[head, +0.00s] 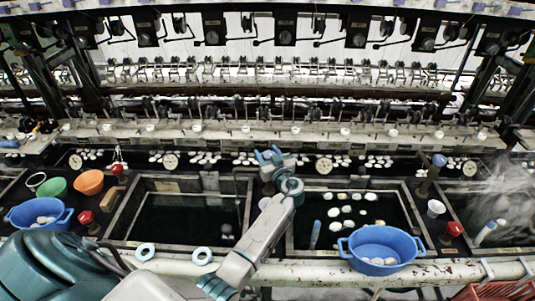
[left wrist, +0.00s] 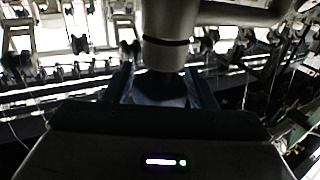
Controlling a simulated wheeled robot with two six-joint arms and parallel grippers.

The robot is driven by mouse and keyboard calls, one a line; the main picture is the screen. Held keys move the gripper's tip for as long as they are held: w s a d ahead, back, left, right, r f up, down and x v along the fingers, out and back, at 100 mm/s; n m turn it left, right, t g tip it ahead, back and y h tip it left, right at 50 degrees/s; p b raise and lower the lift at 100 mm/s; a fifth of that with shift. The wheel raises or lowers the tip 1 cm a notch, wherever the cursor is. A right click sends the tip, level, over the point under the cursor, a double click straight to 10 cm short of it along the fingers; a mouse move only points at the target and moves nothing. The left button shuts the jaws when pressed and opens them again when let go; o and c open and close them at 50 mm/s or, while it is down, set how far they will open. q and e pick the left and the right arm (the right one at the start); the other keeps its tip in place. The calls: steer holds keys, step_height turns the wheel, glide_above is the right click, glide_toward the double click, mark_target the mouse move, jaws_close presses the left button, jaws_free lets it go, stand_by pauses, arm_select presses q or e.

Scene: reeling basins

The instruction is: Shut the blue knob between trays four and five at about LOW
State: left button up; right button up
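My left gripper (head: 269,156) reaches over the divider between the two middle basins, its blue fingers pointing away from me and apart. In the left wrist view, the left gripper (left wrist: 161,88) has one finger on each side of a dark blue shape, with a grey banded cylinder beyond it. I cannot tell whether that shape is a knob or whether the fingers touch it. Any knob at this divider is hidden in the head view. A blue knob (head: 438,160) stands on a post at the divider further right, apart from the gripper. My right gripper is not in view.
Dark basins lie left (head: 180,215) and right (head: 345,232) of my forearm. Red knobs (head: 86,217) (head: 455,229) stand on the outer dividers. A blue tub (head: 383,244) sits at the right basin's front rim. Another blue tub (head: 38,213) and bowls are at left. Steam rises at right.

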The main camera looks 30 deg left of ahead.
arm_select(q)
steer(key=c, duration=0.6)
steer(key=shift+f+m+t+h+b, duration=0.3)
steer(key=shift+m+t+h+b, duration=0.3)
steer(key=shift+b, duration=0.4)
steer(key=m+t+h+b, duration=0.2)
steer(key=shift+w+t, duration=0.1)
steer(key=shift+t, duration=0.2)
steer(key=shift+c, duration=0.2)
steer(key=m+t+h, duration=0.1)
steer(key=m+t+h+b, duration=0.1)
steer(key=h, duration=0.1)
steer(key=shift+d+r, duration=0.15)
steer(key=shift+r, duration=0.1)
steer(key=shift+w+d+m+t+h+p, duration=0.15)
steer(key=shift+m+t+h+p, duration=0.4)
steer(key=shift+m+h, duration=1)
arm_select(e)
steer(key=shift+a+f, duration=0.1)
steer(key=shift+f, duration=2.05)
arm_select(q)
steer(key=shift+t+h, duration=0.25)
steer(key=shift+h, duration=0.1)
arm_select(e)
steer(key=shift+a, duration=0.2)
arm_select(q)
steer(key=o, duration=1)
steer(key=shift+d, duration=0.1)
